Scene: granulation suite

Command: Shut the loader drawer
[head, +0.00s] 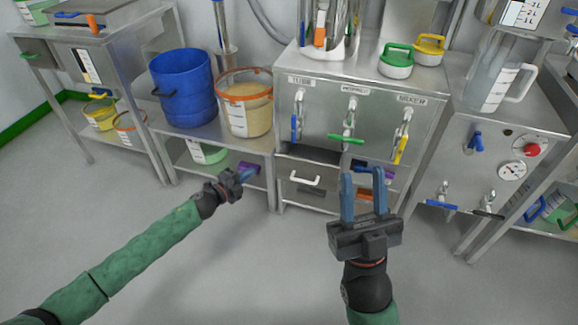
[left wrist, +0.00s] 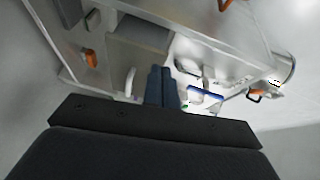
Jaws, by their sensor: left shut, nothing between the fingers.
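The loader drawer (head: 290,189) is the low metal drawer with a white handle (head: 304,180), under the valve cabinet in the head view. A dark gap shows above its front, so it appears to stand partly out; how far, I cannot tell. My left gripper (head: 247,174) is shut and empty, just left of the drawer front and apart from the handle. In the left wrist view its closed blue fingers (left wrist: 162,86) point forward, and the white handle (left wrist: 130,81) shows left of them. My right gripper (head: 364,183) is open and empty, right of the drawer and nearer the camera.
The valve cabinet (head: 319,112) has blue, green and yellow levers above the drawer. A blue drum (head: 183,86) and a tan-filled tub (head: 245,108) stand on the left bench. A steel cabinet (head: 478,170) with a gauge stands right. The floor in front is clear.

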